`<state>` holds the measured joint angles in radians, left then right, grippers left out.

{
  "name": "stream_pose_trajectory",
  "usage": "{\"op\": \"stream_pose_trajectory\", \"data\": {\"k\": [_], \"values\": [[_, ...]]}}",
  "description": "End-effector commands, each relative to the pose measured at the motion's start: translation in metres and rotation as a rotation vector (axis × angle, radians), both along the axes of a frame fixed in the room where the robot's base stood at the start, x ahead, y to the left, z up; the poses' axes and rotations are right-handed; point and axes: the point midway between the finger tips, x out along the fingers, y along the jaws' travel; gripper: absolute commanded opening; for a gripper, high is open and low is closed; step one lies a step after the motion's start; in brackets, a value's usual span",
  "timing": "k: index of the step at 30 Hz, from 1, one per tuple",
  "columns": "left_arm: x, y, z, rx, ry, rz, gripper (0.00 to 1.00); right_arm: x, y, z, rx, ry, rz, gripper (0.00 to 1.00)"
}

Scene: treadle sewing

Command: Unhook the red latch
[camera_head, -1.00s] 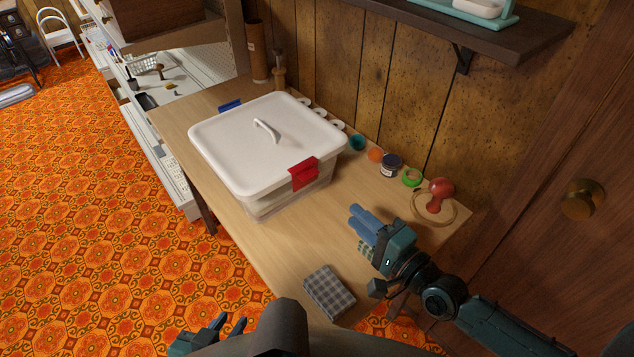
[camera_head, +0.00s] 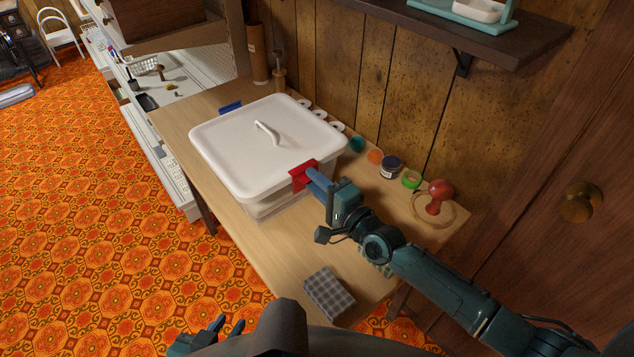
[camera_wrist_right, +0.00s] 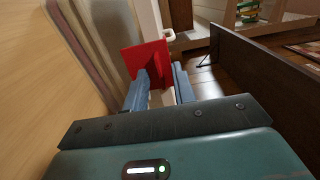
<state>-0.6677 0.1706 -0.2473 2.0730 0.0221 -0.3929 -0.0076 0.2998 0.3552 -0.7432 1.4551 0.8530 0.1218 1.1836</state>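The red latch (camera_head: 302,175) is on the near right side of a clear bin (camera_head: 262,208) with a white lid (camera_head: 240,150). My right gripper (camera_head: 312,174) is at the latch, its blue fingertips at or very near the latch's right part. In the right wrist view the red latch (camera_wrist_right: 147,64) stands upright just ahead of the fingers, and the gripper (camera_wrist_right: 160,82) has a gap between its fingers. I cannot tell whether the fingertips touch the latch. My left gripper (camera_head: 226,326) is open and empty, low at the bottom edge, away from the bin.
A blue latch (camera_head: 230,107) is on the bin's far left side. Jars (camera_head: 390,167), a green tape roll (camera_head: 411,180) and a red-knobbed object (camera_head: 436,196) stand along the wall. A checked cloth block (camera_head: 329,293) lies at the table's front. The wooden table (camera_head: 270,250) is clear before the bin.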

Motion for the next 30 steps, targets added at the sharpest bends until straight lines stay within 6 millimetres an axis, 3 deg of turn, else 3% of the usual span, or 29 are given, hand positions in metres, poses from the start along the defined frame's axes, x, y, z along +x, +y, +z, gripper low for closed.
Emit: {"op": "stream_pose_trajectory", "data": {"k": [7, 17, 26, 30], "values": [[0.000, 0.000, 0.000, -0.002, 0.000, 0.001, 0.26, 0.001, 0.000, 0.000, 0.000, 0.000, 0.000, 0.26], [0.001, 0.000, 0.001, -0.002, -0.001, 0.001, 0.26, 0.000, 0.000, 0.000, 0.000, 0.000, -0.001, 0.00], [0.001, -0.001, -0.001, -0.002, -0.002, 0.001, 0.26, 0.000, 0.000, -0.001, 0.001, -0.002, -0.001, 0.00], [0.002, -0.002, -0.014, -0.012, -0.007, 0.002, 0.26, 0.000, -0.001, -0.007, 0.017, -0.026, -0.001, 0.00]]}}
